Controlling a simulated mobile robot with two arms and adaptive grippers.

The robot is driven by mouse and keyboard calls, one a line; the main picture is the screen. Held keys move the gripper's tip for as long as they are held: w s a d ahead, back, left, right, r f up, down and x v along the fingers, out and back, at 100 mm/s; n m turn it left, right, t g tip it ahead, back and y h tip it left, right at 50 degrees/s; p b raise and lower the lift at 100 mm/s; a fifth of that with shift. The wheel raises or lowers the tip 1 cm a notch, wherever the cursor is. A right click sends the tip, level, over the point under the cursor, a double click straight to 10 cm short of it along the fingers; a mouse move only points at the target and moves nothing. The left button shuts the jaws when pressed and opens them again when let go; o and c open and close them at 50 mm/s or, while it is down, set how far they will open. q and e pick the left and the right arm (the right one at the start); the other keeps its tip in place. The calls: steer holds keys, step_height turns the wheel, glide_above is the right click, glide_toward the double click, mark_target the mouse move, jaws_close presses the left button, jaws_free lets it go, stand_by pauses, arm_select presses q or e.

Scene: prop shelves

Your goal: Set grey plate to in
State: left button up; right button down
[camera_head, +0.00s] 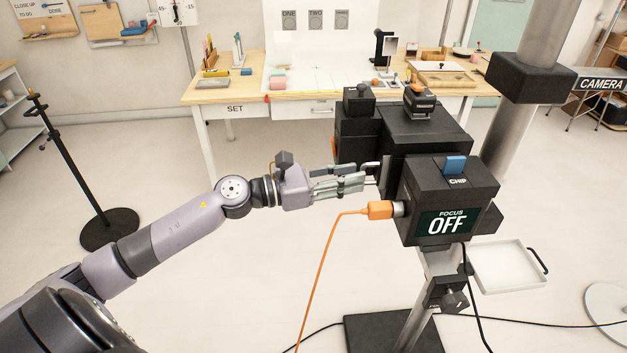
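A black camera-like machine (425,135) stands on a metal post in the middle right. A thin grey plate (386,170) stands upright at its left side, beside the front box, partly hidden. My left gripper (364,183) reaches in from the left, with its fingertips pointing right at the plate's edge. Its fingers lie close together in this view; I cannot tell whether they touch the plate or hold anything. My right gripper is not in view.
The front box (449,200) reads "FOCUS OFF" and has a blue tab on top. An orange plug (380,209) with a hanging cable sits in its left side, just below my gripper. A workbench (222,92) stands behind. Open floor lies left.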

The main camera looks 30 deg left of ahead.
arm_select(q)
steer(key=v, duration=0.8)
steer(key=shift+s+a, duration=0.2)
steer(key=shift+s, duration=0.1)
steer(key=shift+a, duration=0.1)
